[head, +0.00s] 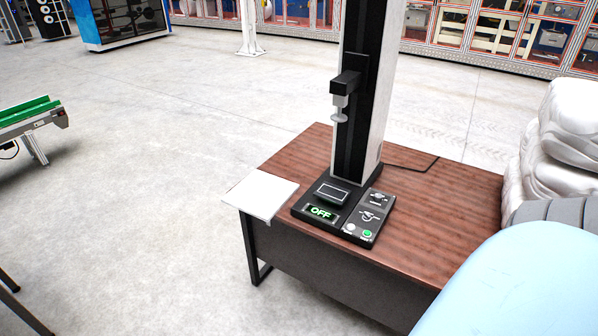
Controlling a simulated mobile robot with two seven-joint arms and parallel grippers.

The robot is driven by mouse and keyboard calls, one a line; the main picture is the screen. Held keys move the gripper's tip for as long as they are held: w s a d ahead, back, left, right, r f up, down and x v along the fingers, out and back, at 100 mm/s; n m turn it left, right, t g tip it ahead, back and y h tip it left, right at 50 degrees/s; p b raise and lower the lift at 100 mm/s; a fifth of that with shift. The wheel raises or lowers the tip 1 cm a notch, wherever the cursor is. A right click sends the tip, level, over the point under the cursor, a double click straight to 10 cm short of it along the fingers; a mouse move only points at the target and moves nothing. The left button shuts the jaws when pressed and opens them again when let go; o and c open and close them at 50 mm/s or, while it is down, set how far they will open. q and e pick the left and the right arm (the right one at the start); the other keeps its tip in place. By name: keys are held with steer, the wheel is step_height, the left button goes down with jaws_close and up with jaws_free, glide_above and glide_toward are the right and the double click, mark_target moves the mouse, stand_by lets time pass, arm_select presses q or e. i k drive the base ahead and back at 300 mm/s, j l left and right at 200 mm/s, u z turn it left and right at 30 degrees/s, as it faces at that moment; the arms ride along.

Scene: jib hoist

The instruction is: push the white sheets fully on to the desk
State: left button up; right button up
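The white sheets (261,194) lie in a flat stack at the left corner of the brown wooden desk (430,215). Part of the stack juts out past the desk's left edge over the floor. Its right side lies on the desk top, close to the black base of a test machine. Neither of my grippers is in view.
The tall test machine (361,90) stands on the desk, with a control panel (362,217) reading OFF. White sacks (565,140) are piled at the right. A light blue rounded thing (520,285) covers the lower right.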

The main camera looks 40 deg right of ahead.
mark_target(260, 196)
steer(key=z, duration=1.15)
steer(key=i+z, duration=0.15)
steer(key=i, duration=1.35)
